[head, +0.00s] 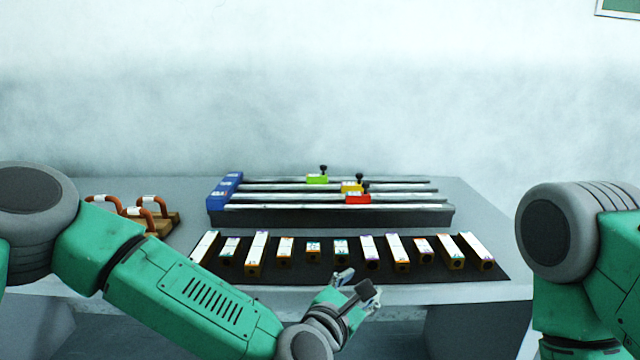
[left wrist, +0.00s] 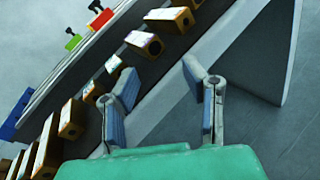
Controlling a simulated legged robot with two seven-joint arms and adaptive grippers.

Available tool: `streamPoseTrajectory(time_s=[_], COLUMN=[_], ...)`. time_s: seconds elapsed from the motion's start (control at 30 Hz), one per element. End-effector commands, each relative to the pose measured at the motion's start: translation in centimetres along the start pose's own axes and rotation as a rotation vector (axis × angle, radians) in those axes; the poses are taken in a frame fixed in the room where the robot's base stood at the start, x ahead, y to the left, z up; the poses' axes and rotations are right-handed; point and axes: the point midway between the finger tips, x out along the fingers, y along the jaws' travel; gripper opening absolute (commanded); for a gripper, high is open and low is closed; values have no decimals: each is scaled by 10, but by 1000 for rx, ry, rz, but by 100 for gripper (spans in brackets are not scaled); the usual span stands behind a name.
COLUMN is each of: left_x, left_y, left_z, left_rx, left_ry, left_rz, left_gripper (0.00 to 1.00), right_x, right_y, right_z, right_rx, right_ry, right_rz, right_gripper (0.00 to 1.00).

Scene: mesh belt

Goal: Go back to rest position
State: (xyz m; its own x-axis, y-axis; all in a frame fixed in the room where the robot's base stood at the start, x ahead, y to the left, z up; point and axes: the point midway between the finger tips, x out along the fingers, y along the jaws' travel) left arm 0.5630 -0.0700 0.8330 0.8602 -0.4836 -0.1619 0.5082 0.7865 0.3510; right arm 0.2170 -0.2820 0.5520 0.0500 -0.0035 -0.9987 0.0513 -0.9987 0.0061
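My left gripper (head: 356,293) is in front of the table's front edge, near the black mat. In the left wrist view its two fingers (left wrist: 165,95) are spread apart with nothing between them, so it is open and empty. My right arm shows at the right edge of the head view, but its gripper is out of the picture.
A grey table (head: 480,205) holds a black mat (head: 410,274) with a row of several white-topped blocks. Behind it stands a railed rack (head: 300,216) with green (head: 316,179), yellow (head: 352,187) and red (head: 358,198) sliders. Orange-handled wooden pieces (head: 158,218) lie at left.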

Motion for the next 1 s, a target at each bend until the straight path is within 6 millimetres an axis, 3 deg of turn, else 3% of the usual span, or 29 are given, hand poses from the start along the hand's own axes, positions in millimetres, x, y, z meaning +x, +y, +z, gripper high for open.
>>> streamPoseTrajectory(time_s=[0.27, 0.37, 0.5, 0.7, 0.8, 0.9, 1.0], left_x=[-49, -87, -162, -286, -344, -388, -416], left_y=[-46, -62, -69, -44, -23, -5, 8], left_z=[-90, -141, -218, -301, -324, -336, -342], left_rx=[456, 707, 1100, 1564, 1721, 1819, 1870], left_ry=[140, 200, 262, 264, 225, 178, 139], left_rz=[-220, -367, -639, -1098, -1319, -1497, -1612], left_gripper=[39, 39, 39, 39, 39, 39, 39], right_x=[-9, -13, -20, -29, -33, -36, -37], right_y=[0, 0, 0, 0, 0, 0, 0], right_z=[0, 0, 0, -1, -1, -1, -2], right_rx=[0, 0, 0, 0, 0, 0, 0], right_ry=[-1, -1, -1, -1, -1, -1, -1], right_rz=[0, 0, 0, 0, 0, 0, 0], right_gripper=[40, 40, 40, 40, 40, 40, 40])
